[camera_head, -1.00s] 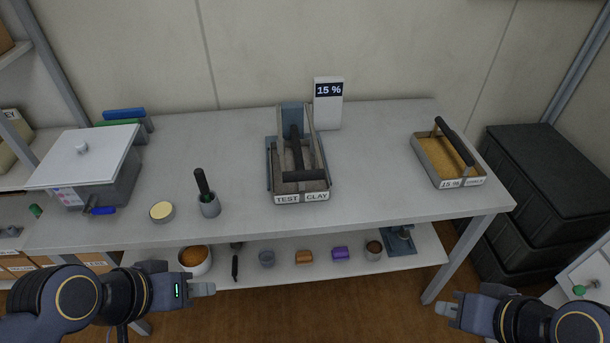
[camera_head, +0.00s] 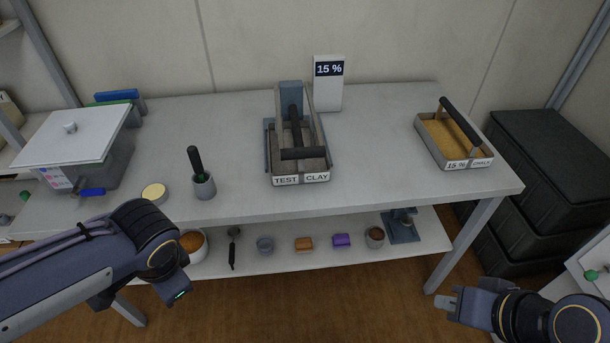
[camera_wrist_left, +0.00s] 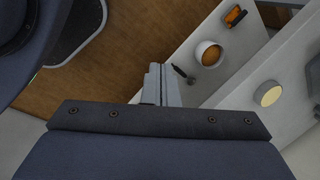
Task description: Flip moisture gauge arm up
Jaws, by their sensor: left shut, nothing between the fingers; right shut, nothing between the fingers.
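The moisture gauge (camera_head: 291,94) stands at the middle back of the bench, with a blue-grey body and a white display (camera_head: 328,88) reading 15 % beside it. Its arm, with a black bar handle (camera_head: 303,154), lies lowered over the grey tray (camera_head: 301,179) labelled TEST CLAY. My left gripper shows in the left wrist view (camera_wrist_left: 163,84), its fingers shut and empty; in the head view its fingers are hidden. It is in front of the bench at lower left, well away from the gauge. My right gripper (camera_head: 448,304) is shut and empty in front of the bench at lower right.
A lidded grey box (camera_head: 72,145), a yellow-topped tin (camera_head: 154,192) and a cup with a black-handled tool (camera_head: 204,186) stand left. A handled soil tray (camera_head: 453,143) labelled 15 % stands right. Several small items sit on the lower shelf (camera_head: 290,262). The bench between the trays is clear.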

